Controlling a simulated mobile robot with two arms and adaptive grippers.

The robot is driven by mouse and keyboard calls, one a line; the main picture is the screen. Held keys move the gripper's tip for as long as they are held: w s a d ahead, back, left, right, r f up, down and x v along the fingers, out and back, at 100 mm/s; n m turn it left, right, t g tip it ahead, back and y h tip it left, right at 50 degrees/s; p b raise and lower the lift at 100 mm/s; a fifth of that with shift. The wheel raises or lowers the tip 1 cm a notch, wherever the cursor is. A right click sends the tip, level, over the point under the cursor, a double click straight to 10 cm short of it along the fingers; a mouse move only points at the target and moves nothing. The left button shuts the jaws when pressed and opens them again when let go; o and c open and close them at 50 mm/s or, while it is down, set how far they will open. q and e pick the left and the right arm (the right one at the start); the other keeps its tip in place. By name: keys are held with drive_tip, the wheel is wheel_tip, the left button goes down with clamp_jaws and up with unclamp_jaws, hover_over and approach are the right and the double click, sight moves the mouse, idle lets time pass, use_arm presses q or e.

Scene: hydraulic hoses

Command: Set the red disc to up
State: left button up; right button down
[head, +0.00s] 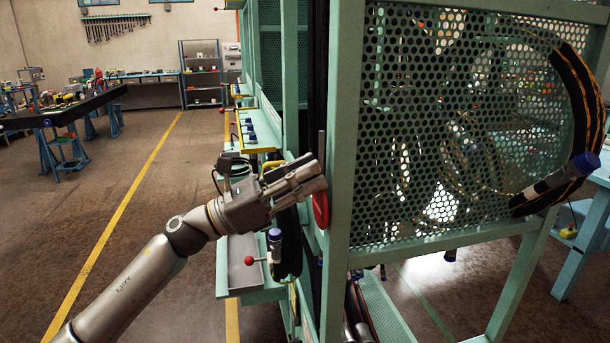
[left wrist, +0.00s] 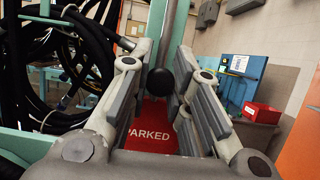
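The red disc (head: 320,209) shows edge-on in the head view, at the teal frame post just beyond and below my left gripper's fingers. In the left wrist view the red disc (left wrist: 152,131) faces me between the fingers, with white lettering that reads "PARKED". A dark round knob (left wrist: 161,81) sits in front of its upper part, between the fingers. A grey upright bar (left wrist: 166,28) rises above it. My left gripper (head: 318,177) is open, its fingers apart on either side of the knob; I cannot tell whether they touch anything. My right gripper is not in view.
A perforated panel (head: 455,130) fills the right of the head view, with a thick black hose (head: 580,110) before it. A small tray with a red-knobbed lever (head: 249,261) is below my arm. The floor at left is open, with workbenches farther back.

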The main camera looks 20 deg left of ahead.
use_arm(q)
clamp_jaws()
